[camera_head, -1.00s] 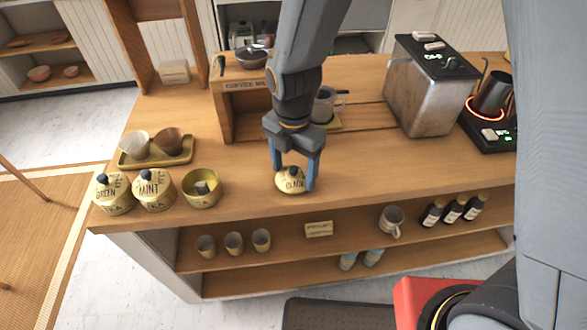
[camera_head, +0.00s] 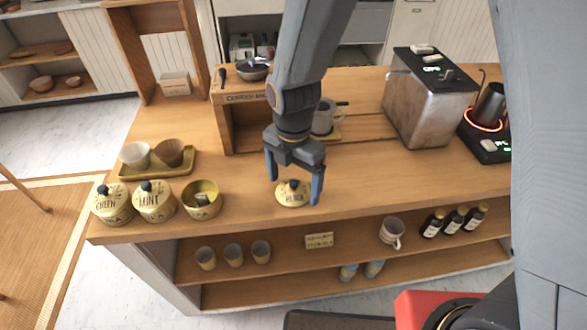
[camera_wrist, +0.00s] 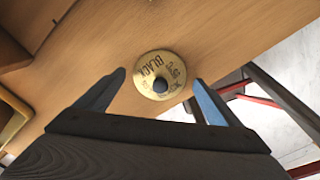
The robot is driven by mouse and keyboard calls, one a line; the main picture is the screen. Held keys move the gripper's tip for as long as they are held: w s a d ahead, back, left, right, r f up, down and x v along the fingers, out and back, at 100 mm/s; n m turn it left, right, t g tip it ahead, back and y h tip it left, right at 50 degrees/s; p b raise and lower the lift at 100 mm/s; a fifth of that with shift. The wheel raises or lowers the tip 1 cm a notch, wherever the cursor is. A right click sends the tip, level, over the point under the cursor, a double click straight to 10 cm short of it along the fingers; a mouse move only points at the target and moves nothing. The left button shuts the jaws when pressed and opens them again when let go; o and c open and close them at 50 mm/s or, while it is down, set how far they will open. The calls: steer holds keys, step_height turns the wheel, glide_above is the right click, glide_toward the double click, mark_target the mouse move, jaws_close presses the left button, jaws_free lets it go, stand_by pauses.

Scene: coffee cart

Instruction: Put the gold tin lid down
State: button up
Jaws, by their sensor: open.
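The gold tin lid (camera_head: 291,194), marked BLACK with a dark knob, lies on the wooden counter near its front edge. It also shows in the wrist view (camera_wrist: 158,75), knob towards the camera. My gripper (camera_head: 294,190) is open and empty, its fingers apart above the lid. In the wrist view the fingertips (camera_wrist: 158,78) stand to either side of the lid, clear of it.
Gold tins marked GREEN (camera_head: 111,204) and MINT (camera_head: 154,202) stand lidded at the left. A tray (camera_head: 182,166) with two cups is behind them. A metal machine (camera_head: 428,105) stands right. Counter right of the lid is clear.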

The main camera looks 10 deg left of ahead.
mark_target(294, 182)
step_height(294, 182, up, 12)
steer(key=b, duration=0.3)
steer(key=s+d+f+m, duration=0.1)
steer(key=d+f+m, duration=0.1)
steer(key=d+m, duration=1)
steer(key=s+d+f+m+t, duration=0.1)
steer(key=d+f+m, duration=0.1)
steer(key=d+m, duration=1)
steer(key=m, duration=0.5)
steer(key=shift+s+f+m, duration=0.2)
steer(key=shift+f+m, duration=0.15)
steer(key=shift+m, duration=0.05)
